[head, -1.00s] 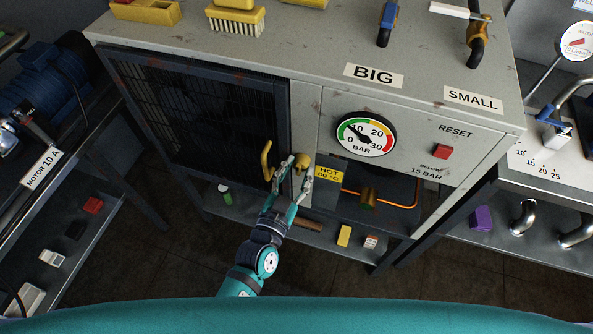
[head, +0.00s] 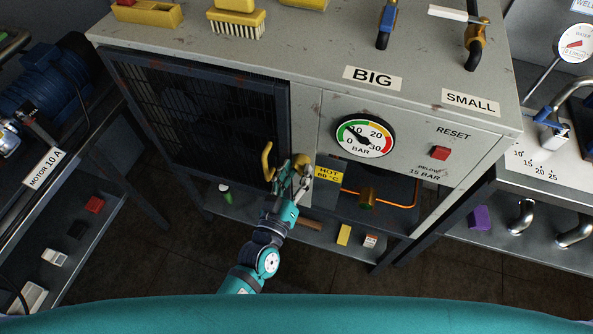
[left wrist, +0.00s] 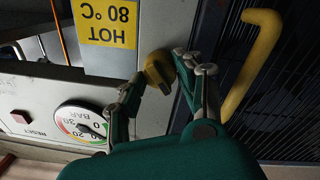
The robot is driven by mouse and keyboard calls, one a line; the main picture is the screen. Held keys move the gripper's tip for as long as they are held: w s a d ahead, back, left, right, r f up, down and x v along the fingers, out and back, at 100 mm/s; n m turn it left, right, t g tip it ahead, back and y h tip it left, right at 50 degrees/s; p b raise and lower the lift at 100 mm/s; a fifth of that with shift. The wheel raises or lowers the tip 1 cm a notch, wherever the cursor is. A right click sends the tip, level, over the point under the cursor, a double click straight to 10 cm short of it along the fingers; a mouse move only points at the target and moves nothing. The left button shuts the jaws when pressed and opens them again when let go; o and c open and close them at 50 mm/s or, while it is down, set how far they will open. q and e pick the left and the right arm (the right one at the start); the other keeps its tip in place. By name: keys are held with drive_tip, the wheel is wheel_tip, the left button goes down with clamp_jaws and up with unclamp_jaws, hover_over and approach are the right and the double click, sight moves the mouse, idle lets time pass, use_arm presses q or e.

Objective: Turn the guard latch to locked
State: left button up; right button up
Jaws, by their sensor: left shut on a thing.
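The guard latch (head: 303,159) is a small yellow turn-knob on the grey cabinet front, just right of the dark mesh guard (head: 200,110). In the left wrist view the latch (left wrist: 157,68) is a yellow, slightly tilted knob between the fingertips. My left gripper (head: 293,175) is shut on the latch and partly hides it in the head view. The guard's yellow handle (head: 267,161) is close to the left of the gripper; it also shows in the left wrist view (left wrist: 255,60). The guard looks closed. My right gripper is not in view.
The yellow HOT 80 °C label (head: 327,173) is right beside the latch. A pressure gauge (head: 365,136) and a red reset button (head: 440,153) are further right. The floor in front is clear.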

use_arm(q)
drive_tip(key=n, duration=0.5)
drive_tip(key=shift+n, duration=0.4)
drive_tip(key=n+b, duration=0.1)
drive_tip(key=n, duration=0.4)
drive_tip(key=shift+f, duration=0.1)
drive_tip(key=o, duration=1.2)
drive_tip(key=shift+c, duration=0.2)
drive_tip(key=v, duration=1.2)
drive_tip(key=shift+d, duration=0.2)
drive_tip(key=shift+s+f, duration=0.1)
drive_tip(key=shift+f, duration=0.05)
